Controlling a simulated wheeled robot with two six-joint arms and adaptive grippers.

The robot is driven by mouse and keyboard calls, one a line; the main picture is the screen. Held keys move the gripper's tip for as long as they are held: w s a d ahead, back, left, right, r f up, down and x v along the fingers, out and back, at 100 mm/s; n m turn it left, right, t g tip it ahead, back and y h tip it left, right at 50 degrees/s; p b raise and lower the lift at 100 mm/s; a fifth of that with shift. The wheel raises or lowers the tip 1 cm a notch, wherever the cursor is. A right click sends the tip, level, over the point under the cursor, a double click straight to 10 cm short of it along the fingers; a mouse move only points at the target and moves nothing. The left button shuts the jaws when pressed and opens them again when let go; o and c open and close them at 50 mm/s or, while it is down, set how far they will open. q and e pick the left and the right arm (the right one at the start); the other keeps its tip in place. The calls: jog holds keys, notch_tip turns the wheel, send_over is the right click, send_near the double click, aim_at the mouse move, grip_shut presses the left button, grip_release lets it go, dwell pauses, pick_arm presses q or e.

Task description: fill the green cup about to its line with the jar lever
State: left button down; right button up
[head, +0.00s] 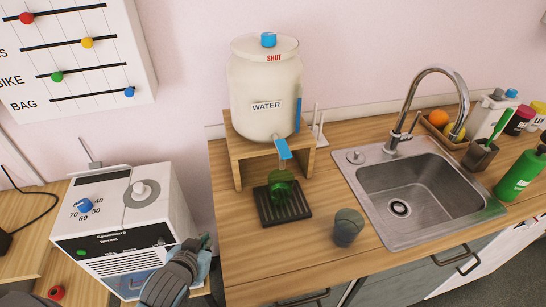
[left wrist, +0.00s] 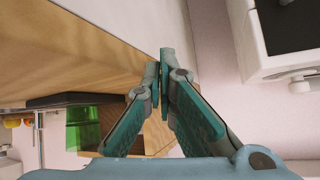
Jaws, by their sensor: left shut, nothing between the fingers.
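The green cup (head: 282,186) stands upright on a black slatted drip tray (head: 268,217). It is under the blue lever (head: 283,148) at the front of the white WATER jar (head: 266,90). The red word SHUT shows on the jar's upper edge. The cup's line and any water in it are too small to make out. My left gripper (head: 205,242) is low and left of the cup, by the white machine and the counter's left edge. In the left wrist view its fingertips (left wrist: 164,62) are closed together and empty; the green cup (left wrist: 83,132) shows beyond, to the left.
The jar sits on a wooden stand (head: 236,170). A grey see-through cup (head: 347,228) stands right of the tray, near the sink (head: 408,190). A white machine (head: 125,225) with dials stands at the left. Fruit, bottles and a green-handled brush are at the far right.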

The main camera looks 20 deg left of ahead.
aim_at(283, 150)
pick_arm(q)
jog(key=w+r+t, duration=0.1)
jog(key=w+r, duration=0.1)
jog(key=w, duration=0.1)
jog(key=w+a+r+t, duration=0.1)
jog(key=w+r+t, duration=0.1)
jog(key=w, duration=0.1)
jog(key=w+r+t, duration=0.2)
jog(key=w+r, duration=0.1)
jog(key=shift+a+r, duration=0.1)
jog(key=shift+a, duration=0.25)
jog(key=w+d+r+m+t+h, duration=0.2)
jog(key=w+r+m+h, duration=0.1)
jog(key=r+h, duration=0.35)
jog(key=w+d+r+m+t+h, duration=0.2)
jog(key=r+m+h, duration=0.1)
jog(key=r+h, duration=0.35)
jog(key=s+m+g+h, duration=0.1)
jog(key=m+g+h, duration=0.1)
jog(key=s+d+r+m+g+h, duration=0.1)
jog(key=m+g+h, duration=0.1)
jog(key=h, duration=0.1)
jog(key=s+d+r+m+g+h, duration=0.1)
jog(key=m+g+h, duration=0.1)
jog(key=g, duration=0.1)
jog(key=shift+s+d+r+m, duration=0.25)
jog(key=shift+s+m, duration=0.05)
jog(key=shift+s, duration=0.05)
